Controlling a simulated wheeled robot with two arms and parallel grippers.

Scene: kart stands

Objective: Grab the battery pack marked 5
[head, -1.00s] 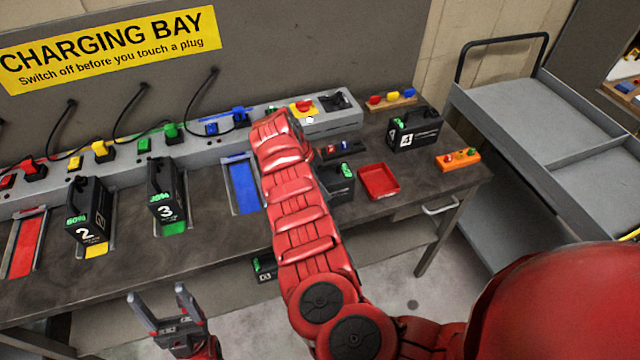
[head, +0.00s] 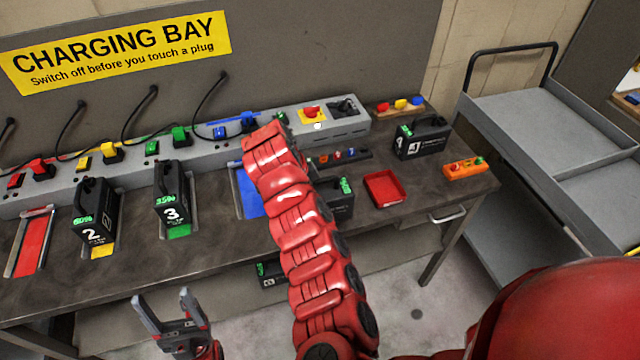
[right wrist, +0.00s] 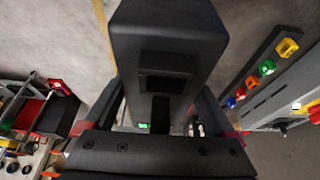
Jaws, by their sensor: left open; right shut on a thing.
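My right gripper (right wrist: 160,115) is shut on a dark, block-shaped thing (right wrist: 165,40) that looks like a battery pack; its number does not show. In the head view that gripper is hidden behind my right arm. My left gripper (head: 170,302) is open and empty in front of the bench. Black packs marked 2 (head: 95,212), 3 (head: 172,193) and 4 (head: 422,138) stand on the bench. Another pack (head: 341,205) is partly behind my right arm, and one (head: 268,275) is below the bench top; I cannot read their numbers. I see no legible 5.
The bench (head: 130,265) carries a charging strip with coloured plugs and switches along its back. A red bay (head: 32,243) and a blue bay (head: 248,190) show no pack. A red tray (head: 383,188) and orange block (head: 465,168) sit right. A grey cart (head: 530,118) stands beyond.

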